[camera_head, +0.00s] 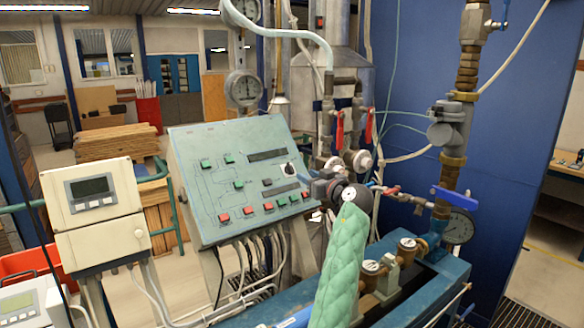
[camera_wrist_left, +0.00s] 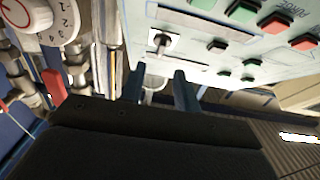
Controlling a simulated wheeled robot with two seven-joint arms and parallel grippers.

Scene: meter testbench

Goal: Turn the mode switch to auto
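The mode switch looks to be the small black knob on a pale plate (camera_head: 288,169), at the right side of the sloping green control panel (camera_head: 205,150). It also shows in the left wrist view (camera_wrist_left: 163,41), beyond the fingertips. My left gripper (camera_head: 311,180) is just right of the switch in the head view, partly lost against dark fittings. In the left wrist view its two fingers (camera_wrist_left: 160,72) are apart with nothing gripped, pointing at the panel, and a gap to the switch shows. The switch's setting label is not readable. My right gripper is not in view.
Red and green buttons (camera_head: 268,206) line the panel close by. Pipes and valves with red handles (camera_head: 340,130) stand behind and right of it. A numbered white dial (camera_wrist_left: 62,18) is at the wrist view's upper left. A cream meter box (camera_head: 95,205) stands left.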

